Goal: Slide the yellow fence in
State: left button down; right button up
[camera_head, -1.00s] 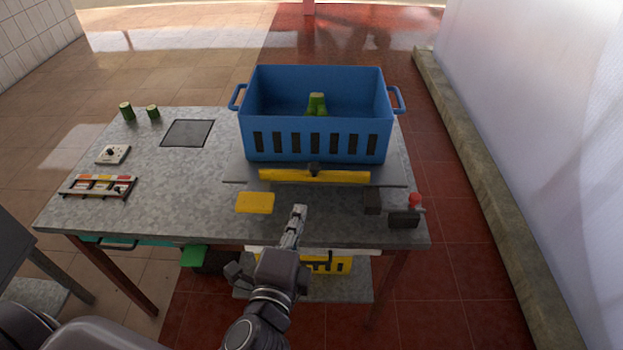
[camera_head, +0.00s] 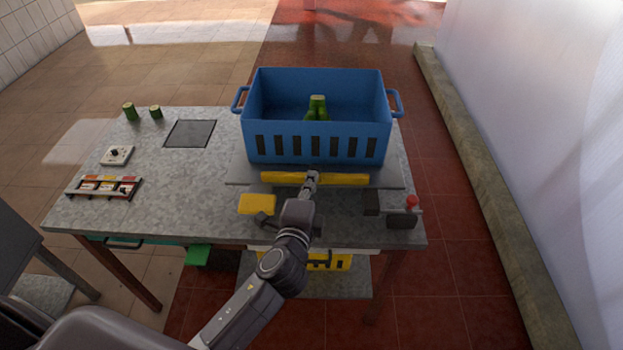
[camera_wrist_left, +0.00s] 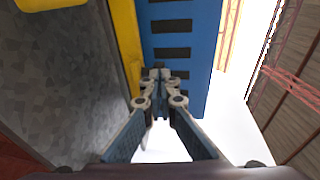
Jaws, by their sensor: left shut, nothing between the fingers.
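The yellow fence (camera_head: 342,180) is a long bar lying across the grey plate in front of the blue crate. In the left wrist view the yellow fence (camera_wrist_left: 124,30) runs alongside the slotted crate wall. My left gripper (camera_head: 312,177) is shut and empty, with its fingertips at the middle of the fence. In the left wrist view the closed fingertips (camera_wrist_left: 160,74) sit close to the fence and crate; I cannot tell whether they touch. The fingers hide the middle of the fence. My right gripper is not in view.
A yellow block (camera_head: 257,204) lies left of my gripper. A dark block with a red button (camera_head: 411,202) is at the right. A tray of small items (camera_head: 104,187) lies left. The table's middle left is clear.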

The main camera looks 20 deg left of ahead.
aim_at(312, 166)
pick_arm(q)
jog(key=x, duration=0.3)
jog(key=a+r+x, duration=0.1)
jog(key=x, duration=0.1)
jog(key=shift+w+p, duration=0.25)
jog(key=shift+p, duration=0.05)
jog(key=shift+r, duration=0.15)
jog(key=shift+a, duration=0.1)
